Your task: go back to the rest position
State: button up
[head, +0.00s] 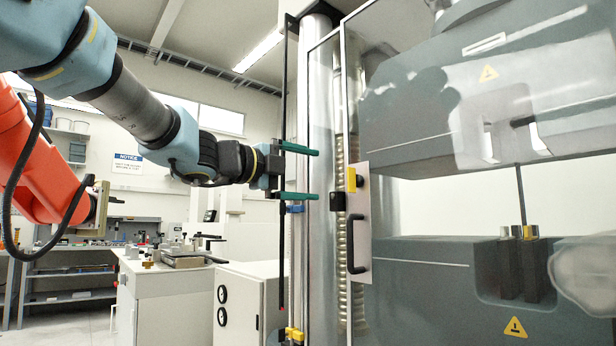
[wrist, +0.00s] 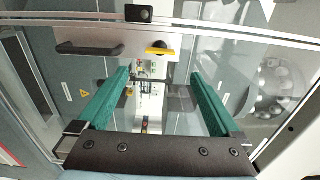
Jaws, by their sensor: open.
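My gripper (head: 300,172) is at the end of my blue and grey arm, in the middle of the head view. Its two green fingers point right, well apart, with nothing between them. In the wrist view the open gripper (wrist: 160,95) faces the clear door. The door carries a black handle (head: 355,243) and a yellow block (head: 350,180) on a pale plate. The handle (wrist: 90,47) also shows in the wrist view, upper left. In the head view the fingertips appear just left of the door plate; I cannot tell whether they touch anything.
The grey testing machine (head: 430,280) fills the right, behind the clear door, with a thin upright rod (head: 520,195) between its heads. A pale cabinet (head: 240,300) stands below my gripper. A bench (head: 165,285) with tools and an orange-red arm (head: 35,160) are at the left.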

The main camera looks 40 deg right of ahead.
jog(key=w+a+f+n+t+y+p, duration=0.2)
jog(key=w+a+f+n+t, duration=0.4)
jog(key=w, duration=0.3)
jog(key=w+a+f+n+t+y+p, duration=0.1)
jog(key=w+a+f+n+t+y, duration=0.2)
jog(key=w+a+n, duration=0.55)
jog(key=w+a+f+n+t+y+p, duration=0.2)
jog(key=w+a+f+n+y, duration=0.45)
jog(key=a+f, duration=0.4)
jog(key=s+a+f+n+g+y+p, duration=0.1)
jog(key=a+f+n+y, duration=0.1)
jog(key=a+f+n, duration=0.45)
jog(key=s+a+f+n+g+y+p, duration=0.1)
jog(key=s+a+f+y+p, duration=0.15)
jog(key=a, duration=0.65)
jog(key=s+a+f+n+g+y, duration=0.1)
jog(key=s+a+f+n+g, duration=0.2)
jog(key=s, duration=0.4)
jog(key=s+a+f+n+g+p, duration=0.1)
jog(key=s+a+f+n+g, duration=0.2)
jog(key=s+a+f, duration=0.3)
jog(key=shift+s+a+n+y, duration=0.4)
jog(key=shift+a+n, duration=0.15)
jog(key=shift+a, duration=0.15)
jog(key=shift+w+f, duration=0.1)
jog(key=shift+c, duration=0.2)
